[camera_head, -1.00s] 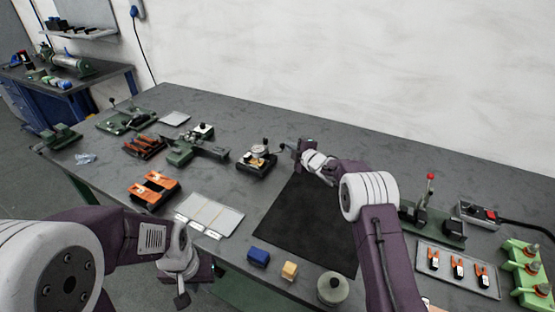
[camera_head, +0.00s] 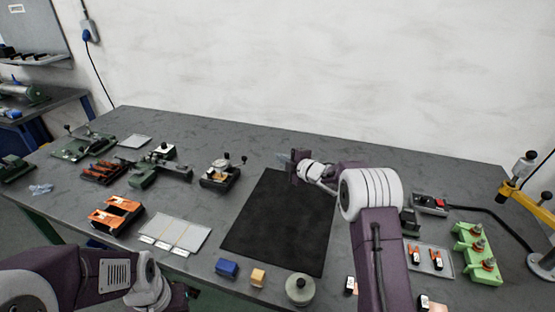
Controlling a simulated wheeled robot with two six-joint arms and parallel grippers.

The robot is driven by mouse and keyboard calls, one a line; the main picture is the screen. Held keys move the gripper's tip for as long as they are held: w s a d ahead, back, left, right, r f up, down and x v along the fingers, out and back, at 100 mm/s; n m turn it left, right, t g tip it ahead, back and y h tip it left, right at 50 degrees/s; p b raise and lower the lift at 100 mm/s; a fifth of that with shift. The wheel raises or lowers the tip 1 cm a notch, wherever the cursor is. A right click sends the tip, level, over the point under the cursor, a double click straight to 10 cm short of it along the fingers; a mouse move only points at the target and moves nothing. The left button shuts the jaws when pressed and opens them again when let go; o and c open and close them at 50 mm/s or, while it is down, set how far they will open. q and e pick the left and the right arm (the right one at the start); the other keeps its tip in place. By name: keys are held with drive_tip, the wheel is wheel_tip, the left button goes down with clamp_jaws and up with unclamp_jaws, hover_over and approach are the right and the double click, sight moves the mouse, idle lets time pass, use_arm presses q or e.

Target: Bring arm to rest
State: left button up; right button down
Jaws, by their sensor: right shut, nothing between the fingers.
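My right arm reaches in from the lower right. Its purple and white wrist leads to my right gripper (camera_head: 286,159), which is shut and empty over the far edge of the black mat (camera_head: 275,225). The gripper is apart from the small device with a round top (camera_head: 220,175) to its left. My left arm lies low at the bottom left. My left gripper (camera_head: 184,297) is a small dark shape beyond its white wrist, and its fingers cannot be made out.
A blue block (camera_head: 227,268), a yellow block (camera_head: 258,277) and a round lidded pot (camera_head: 299,289) stand along the front edge. Orange-topped holders (camera_head: 117,214) and a pale tray (camera_head: 174,234) are at left. Green fixtures (camera_head: 477,254) and a yellow-armed stand (camera_head: 511,196) are at right.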

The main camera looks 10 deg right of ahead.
drive_tip(key=s+a+r+m+t+p, duration=0.1)
drive_tip(key=s+a+r+p, duration=0.1)
drive_tip(key=r, duration=0.5)
drive_tip(key=s+a+r+p, duration=0.2)
drive_tip(key=r+p, duration=0.1)
drive_tip(key=r, duration=0.5)
drive_tip(key=s+d+f+m+g+h, duration=0.2)
drive_tip(key=s+f+m, duration=0.3)
drive_tip(key=s, duration=0.6)
drive_tip(key=s+d+f+m+g+h+p, duration=0.1)
drive_tip(key=s+f+m+g, duration=0.4)
drive_tip(key=s, duration=0.6)
drive_tip(key=s+d+f+m+g+h, duration=0.3)
drive_tip(key=s+f+m, duration=0.3)
drive_tip(key=s, duration=0.5)
drive_tip(key=shift+s+d+f+m+g+p, duration=0.1)
drive_tip(key=shift+d+f+m+g+p, duration=0.1)
drive_tip(key=shift+f+g, duration=0.25)
drive_tip(key=shift+s+d+f+m+g+p, duration=0.15)
drive_tip(key=shift+f+g, duration=0.1)
drive_tip(key=shift+f, duration=0.3)
drive_tip(key=s, duration=0.1)
drive_tip(key=s+m+g, duration=0.1)
drive_tip(key=s, duration=0.1)
drive_tip(key=s+f+m+g, duration=0.1)
drive_tip(key=shift+s+a+f, duration=0.1)
drive_tip(key=shift+s+a, duration=0.2)
drive_tip(key=shift+a, duration=0.1)
